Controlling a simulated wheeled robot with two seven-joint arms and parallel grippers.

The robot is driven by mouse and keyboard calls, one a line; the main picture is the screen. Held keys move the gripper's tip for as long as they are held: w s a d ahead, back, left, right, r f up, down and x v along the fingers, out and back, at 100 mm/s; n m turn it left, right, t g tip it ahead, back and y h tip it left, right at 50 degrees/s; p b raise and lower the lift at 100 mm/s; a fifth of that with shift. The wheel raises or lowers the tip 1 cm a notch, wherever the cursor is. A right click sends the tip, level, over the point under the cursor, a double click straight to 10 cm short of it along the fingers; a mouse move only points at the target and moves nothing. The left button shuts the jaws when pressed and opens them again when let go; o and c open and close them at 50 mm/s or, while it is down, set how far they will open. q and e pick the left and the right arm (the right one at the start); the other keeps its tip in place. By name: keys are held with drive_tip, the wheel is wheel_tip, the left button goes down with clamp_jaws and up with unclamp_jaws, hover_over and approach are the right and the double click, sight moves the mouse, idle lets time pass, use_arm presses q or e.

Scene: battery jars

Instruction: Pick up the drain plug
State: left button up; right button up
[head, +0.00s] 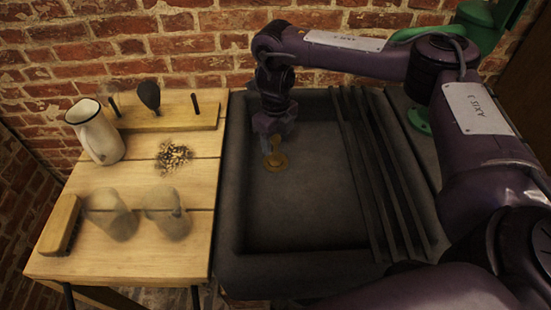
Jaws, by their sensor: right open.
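The jaws are open. My left gripper is not in view.
A wooden table (140,262) stands left of the sink with a white enamel jug (95,132), two blurry jars (112,214), a wooden block (60,223), a pile of small pieces (173,157) and a rack (165,119). Dark ribbed slats (385,180) lie at the sink's right. A brick wall stands behind.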

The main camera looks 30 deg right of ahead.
drive_tip(key=shift+f, duration=1)
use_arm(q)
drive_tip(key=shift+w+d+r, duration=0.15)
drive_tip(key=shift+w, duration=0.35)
use_arm(e)
clamp_jaws()
drive_tip(key=shift+w, duration=0.1)
